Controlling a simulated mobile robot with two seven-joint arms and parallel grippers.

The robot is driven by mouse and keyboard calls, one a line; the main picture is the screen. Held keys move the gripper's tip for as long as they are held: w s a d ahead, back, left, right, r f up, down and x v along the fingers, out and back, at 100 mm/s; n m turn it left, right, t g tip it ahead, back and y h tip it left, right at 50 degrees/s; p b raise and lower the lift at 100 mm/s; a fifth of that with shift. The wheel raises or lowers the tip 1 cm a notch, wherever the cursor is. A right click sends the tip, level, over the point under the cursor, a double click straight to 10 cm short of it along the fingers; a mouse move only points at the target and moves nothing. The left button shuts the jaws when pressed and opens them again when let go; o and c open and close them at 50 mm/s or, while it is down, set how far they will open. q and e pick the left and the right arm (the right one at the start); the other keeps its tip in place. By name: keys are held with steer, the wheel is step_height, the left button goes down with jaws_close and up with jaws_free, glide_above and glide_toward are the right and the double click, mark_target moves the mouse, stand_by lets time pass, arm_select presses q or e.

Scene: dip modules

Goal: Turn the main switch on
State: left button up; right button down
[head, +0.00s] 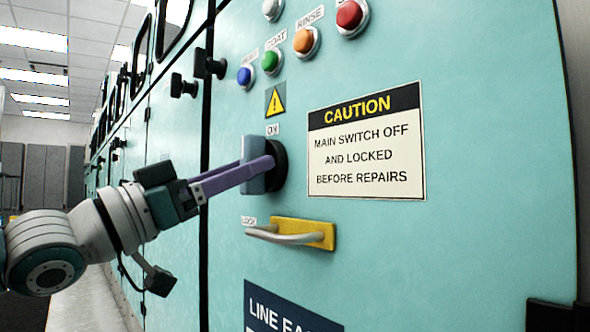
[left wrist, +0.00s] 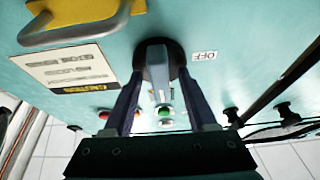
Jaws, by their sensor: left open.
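The main switch is a grey-blue handle (head: 252,178) on a round black base on the teal cabinet front. It looks upright in the head view, with an ON label (head: 272,129) just above the base. My left gripper (head: 262,164) reaches in from the left, its purple fingers at the handle. In the left wrist view the handle (left wrist: 156,58) stands between the two open fingers (left wrist: 157,85), with gaps visible on its sides. An OFF label (left wrist: 204,55) is beside the base there. Whether a finger touches the handle cannot be told. My right gripper is not in view.
A yellow-based grey pull handle (head: 320,234) sits just below the switch. A caution sign (head: 366,145) is to the right. Blue (head: 244,76), green, orange and red buttons are above. Black knobs (head: 182,86) stick out from the cabinet doors at left.

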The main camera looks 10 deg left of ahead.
arm_select(q)
steer(key=p+v, duration=0.4)
steer(key=v, duration=0.6)
stand_by(0.3)
